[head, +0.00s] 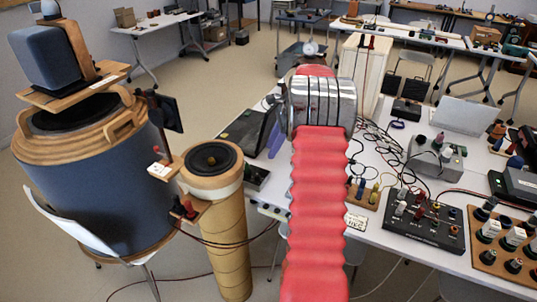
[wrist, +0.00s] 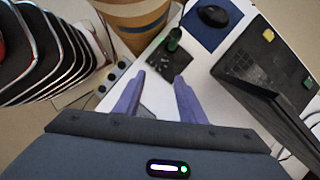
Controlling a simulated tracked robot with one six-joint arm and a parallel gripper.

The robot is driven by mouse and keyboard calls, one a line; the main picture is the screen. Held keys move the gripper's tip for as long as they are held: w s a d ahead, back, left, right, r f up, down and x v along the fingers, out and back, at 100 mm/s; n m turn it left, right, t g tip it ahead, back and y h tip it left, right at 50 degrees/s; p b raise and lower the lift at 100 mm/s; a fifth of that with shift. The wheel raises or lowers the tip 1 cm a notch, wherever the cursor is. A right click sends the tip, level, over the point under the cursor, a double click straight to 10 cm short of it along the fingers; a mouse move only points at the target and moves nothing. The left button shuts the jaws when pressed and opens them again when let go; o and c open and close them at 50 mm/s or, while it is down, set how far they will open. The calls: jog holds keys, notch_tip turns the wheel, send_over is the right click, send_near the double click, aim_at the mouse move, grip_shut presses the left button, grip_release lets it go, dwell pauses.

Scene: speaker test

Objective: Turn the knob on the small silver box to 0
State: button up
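A small silver-grey box (head: 437,160) stands on the white table to the right of my arm in the head view. Several knobs or plugs rise from its top, and any dial marks are too small to read. I cannot make out this box in the wrist view. My gripper is open and empty in the wrist view (wrist: 157,90), its two purple fingers spread above the table. In the head view my red arm and silver wrist hide most of it. Beyond the fingertips lies a dark panel (wrist: 165,62) with a green knob-like part (wrist: 174,38).
A laptop (wrist: 268,62) is close on the right in the wrist view, with a mouse (wrist: 213,16) behind. Loose cables (head: 378,150) lie left of the silver box. A black control box (head: 425,220) stands in front of it. A speaker column (head: 225,235) stands left.

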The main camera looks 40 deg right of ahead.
jog(key=shift+d+r, duration=0.1)
jog(key=shift+r, duration=0.1)
jog(key=s+a+r+n+h, duration=0.1)
jog(key=s+a+r+n, duration=0.1)
jog(key=a+r+n, duration=0.8)
jog(key=s+a+r+n+h, duration=0.2)
jog(key=a+r, duration=0.3)
jog(key=a, duration=1.1)
jog(key=s+a+n+t, duration=0.3)
jog(key=s+a+n, duration=1)
jog(key=s+a, duration=0.3)
jog(key=shift+s+a+f+h, duration=0.15)
jog(key=shift+s+f+h, duration=0.15)
jog(key=shift+s, duration=0.9)
